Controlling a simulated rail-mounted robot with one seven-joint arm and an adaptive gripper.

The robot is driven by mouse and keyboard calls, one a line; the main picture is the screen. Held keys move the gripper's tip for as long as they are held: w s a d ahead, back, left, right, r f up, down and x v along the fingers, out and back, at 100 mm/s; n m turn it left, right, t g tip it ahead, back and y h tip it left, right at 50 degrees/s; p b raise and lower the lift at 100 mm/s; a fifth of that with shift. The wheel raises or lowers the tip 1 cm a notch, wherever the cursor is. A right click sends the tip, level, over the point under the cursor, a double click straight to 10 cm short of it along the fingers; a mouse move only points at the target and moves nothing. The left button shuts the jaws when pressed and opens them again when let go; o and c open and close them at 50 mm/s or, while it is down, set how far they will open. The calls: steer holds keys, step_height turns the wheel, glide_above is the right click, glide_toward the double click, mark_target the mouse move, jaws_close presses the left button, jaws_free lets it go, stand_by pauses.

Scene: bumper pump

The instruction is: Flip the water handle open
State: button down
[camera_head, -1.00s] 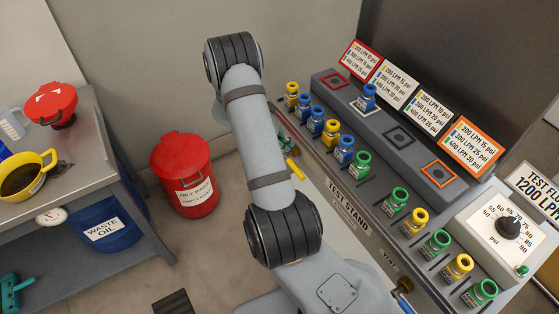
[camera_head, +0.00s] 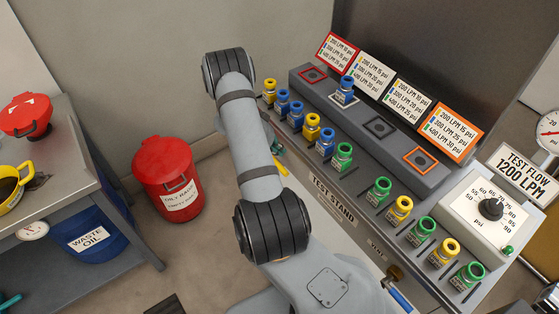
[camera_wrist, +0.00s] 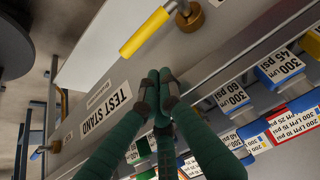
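A yellow lever handle (camera_wrist: 146,32) on a brass valve (camera_wrist: 190,16) sticks out from the front of the test stand at the top of the wrist view. In the head view this yellow handle (camera_head: 280,166) shows just right of my arm. A blue lever handle (camera_head: 400,299) sits at the stand's front, lower right. I see no water label on either handle. My gripper (camera_wrist: 159,76) has its dark green fingers together, empty, below the yellow handle in the wrist view and apart from it. In the head view my arm mostly hides the gripper.
The test stand top holds several yellow, blue and green capped fittings (camera_head: 344,156) along its front edge. A red oily-rags can (camera_head: 165,180) stands on the floor at left. A workbench (camera_head: 75,195) with a blue waste-oil drum (camera_head: 95,238) is further left.

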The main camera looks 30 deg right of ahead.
steer(key=f, duration=0.4)
steer(key=shift+d, duration=0.3)
steer(key=shift+a+f, duration=0.15)
steer(key=shift+f, duration=0.6)
steer(key=shift+f, duration=0.3)
steer(key=shift+s+t+b, duration=0.2)
steer(key=shift+t+b, duration=0.1)
steer(key=shift+b, duration=0.05)
